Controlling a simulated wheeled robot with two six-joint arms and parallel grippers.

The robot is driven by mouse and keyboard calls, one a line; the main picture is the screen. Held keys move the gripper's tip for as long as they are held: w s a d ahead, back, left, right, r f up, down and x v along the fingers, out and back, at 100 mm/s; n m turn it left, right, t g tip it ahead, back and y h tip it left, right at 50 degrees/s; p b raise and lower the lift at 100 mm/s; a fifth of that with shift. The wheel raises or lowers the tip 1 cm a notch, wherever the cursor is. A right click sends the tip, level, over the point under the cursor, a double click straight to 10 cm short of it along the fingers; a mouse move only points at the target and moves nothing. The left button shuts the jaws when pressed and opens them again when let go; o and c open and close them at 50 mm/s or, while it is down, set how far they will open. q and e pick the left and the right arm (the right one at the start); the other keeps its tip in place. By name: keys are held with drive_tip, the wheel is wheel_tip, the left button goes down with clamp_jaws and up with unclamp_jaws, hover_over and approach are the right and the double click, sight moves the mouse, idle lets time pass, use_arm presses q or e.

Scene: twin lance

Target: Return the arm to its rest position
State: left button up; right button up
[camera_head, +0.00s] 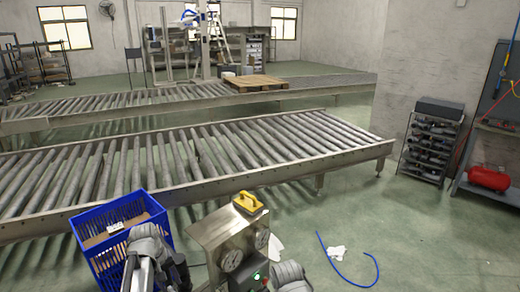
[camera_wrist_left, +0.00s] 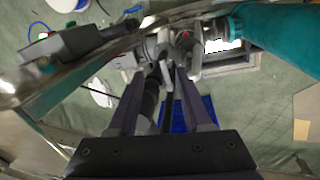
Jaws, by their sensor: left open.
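My left arm (camera_head: 146,258) comes up at the bottom of the head view, bent in front of the blue crate (camera_head: 122,247). My left gripper (camera_wrist_left: 160,76) shows in the left wrist view with its two dark fingers apart. I see nothing clearly held between them. Grey parts lie beyond the fingertips, and I cannot tell whether they touch. Part of the blue crate (camera_wrist_left: 190,108) shows behind the right finger. A grey rounded part at the bottom of the head view seems to be my right arm (camera_head: 290,277); its gripper is out of view.
A steel box (camera_head: 222,238) with round gauges and a yellow-handled thing (camera_head: 248,202) on top stands right of the crate. A roller conveyor (camera_head: 200,160) crosses behind them. A blue hose (camera_head: 345,272) and a white scrap (camera_head: 337,253) lie on green floor at right.

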use_arm(q)
drive_tip(key=s+d+m+y, duration=0.1)
drive_tip(key=s+d+m, duration=0.4)
drive_tip(key=d, duration=0.7)
drive_tip(key=s+d+m+g+y, duration=0.1)
drive_tip(key=s+d+m, duration=0.5)
drive_tip(key=d, duration=0.7)
drive_tip(key=shift+s+d+m, duration=0.25)
drive_tip(key=shift+s+m, duration=0.05)
drive_tip(key=shift+s, duration=0.6)
drive_tip(key=shift+a, duration=0.1)
use_arm(e)
drive_tip(key=shift+a, duration=0.1)
